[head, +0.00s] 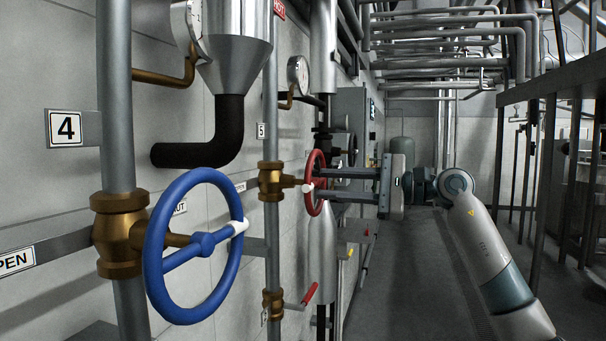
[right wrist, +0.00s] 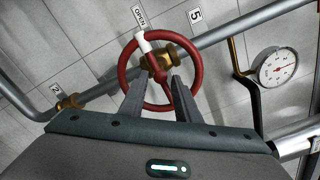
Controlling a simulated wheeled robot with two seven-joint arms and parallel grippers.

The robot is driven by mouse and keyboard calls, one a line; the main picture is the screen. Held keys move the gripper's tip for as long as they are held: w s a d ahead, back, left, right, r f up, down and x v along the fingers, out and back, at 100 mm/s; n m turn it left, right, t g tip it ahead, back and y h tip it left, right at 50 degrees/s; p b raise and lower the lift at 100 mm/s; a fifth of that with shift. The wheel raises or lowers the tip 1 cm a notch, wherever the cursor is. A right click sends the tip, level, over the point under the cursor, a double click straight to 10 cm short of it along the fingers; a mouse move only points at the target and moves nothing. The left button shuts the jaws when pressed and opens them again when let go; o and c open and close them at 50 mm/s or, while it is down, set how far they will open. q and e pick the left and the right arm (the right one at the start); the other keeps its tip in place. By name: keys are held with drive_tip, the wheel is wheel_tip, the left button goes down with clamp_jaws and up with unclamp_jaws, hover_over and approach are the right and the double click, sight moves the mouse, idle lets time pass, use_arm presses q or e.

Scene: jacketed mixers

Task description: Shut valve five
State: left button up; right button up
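Valve five has a red handwheel (head: 315,183) on a brass body (head: 270,181), with a "5" plate (head: 261,130) above it. In the right wrist view the red wheel (right wrist: 197,69) faces me, with a white mark (right wrist: 143,42) on its rim at the upper left, near the "OPEN" label (right wrist: 139,16). My right gripper (head: 319,184) is at the wheel. In the right wrist view its fingers (right wrist: 159,80) are apart, one on each side of the wheel's lower spoke. Whether they touch the wheel I cannot tell. My left gripper is not in view.
A large blue handwheel (head: 157,245) with a "4" plate (head: 68,128) stands nearer at the left. A gauge (right wrist: 277,67) is right of the wheel. The walkway (head: 410,280) is open.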

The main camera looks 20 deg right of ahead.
sight(319, 182)
drive_tip(key=p+x, duration=0.2)
drive_tip(key=x, duration=0.3)
drive_tip(key=shift+w+a+r, duration=0.15)
drive_tip(key=shift+a, duration=0.05)
drive_tip(key=shift+w+a, duration=0.4)
drive_tip(key=shift+a, duration=0.15)
